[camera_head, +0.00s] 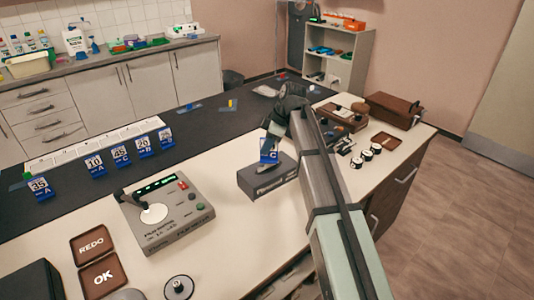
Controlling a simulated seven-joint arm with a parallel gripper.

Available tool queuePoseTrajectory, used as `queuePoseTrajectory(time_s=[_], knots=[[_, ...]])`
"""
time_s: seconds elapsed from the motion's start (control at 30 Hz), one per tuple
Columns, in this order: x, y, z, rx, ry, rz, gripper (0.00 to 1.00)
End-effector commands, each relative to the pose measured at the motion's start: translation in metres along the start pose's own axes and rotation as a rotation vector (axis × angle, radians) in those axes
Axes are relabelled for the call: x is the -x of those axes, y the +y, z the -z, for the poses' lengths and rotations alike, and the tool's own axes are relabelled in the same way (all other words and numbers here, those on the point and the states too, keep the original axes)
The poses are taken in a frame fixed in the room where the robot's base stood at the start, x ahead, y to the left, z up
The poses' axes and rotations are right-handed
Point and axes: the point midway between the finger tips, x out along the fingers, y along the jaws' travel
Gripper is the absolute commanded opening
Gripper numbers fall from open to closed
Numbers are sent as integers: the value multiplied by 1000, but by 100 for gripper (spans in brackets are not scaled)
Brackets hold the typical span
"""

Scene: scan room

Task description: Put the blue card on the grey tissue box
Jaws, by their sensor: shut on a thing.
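The blue card (269,156), marked with a white "C", is upright at the top of the grey tissue box (270,185). My gripper (273,137) is shut on the card from above and behind. The card's lower edge overlaps the box top in the picture; I cannot tell whether it touches. The grey box has lettering on its front and stands on the light counter near the dark mat's edge. My arm covers the area to the right of the box.
A grey film meter (167,215) stands left of the box. Several blue number cards (94,165) stand along a white strip at left. Brown REDO (92,245) and OK (103,278) plates lie front left. Black-and-white round pieces (365,156) and a brown case (394,112) are at right.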

Motion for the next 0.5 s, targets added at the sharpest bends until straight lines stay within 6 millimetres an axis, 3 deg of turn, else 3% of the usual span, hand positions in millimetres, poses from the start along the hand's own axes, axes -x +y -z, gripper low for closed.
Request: queuePoseTrajectory(time_s=[0.23,0.5], knots=[[-27,-1,-11,1,0,1,0],[-29,0,-12,1,0,-1,0]])
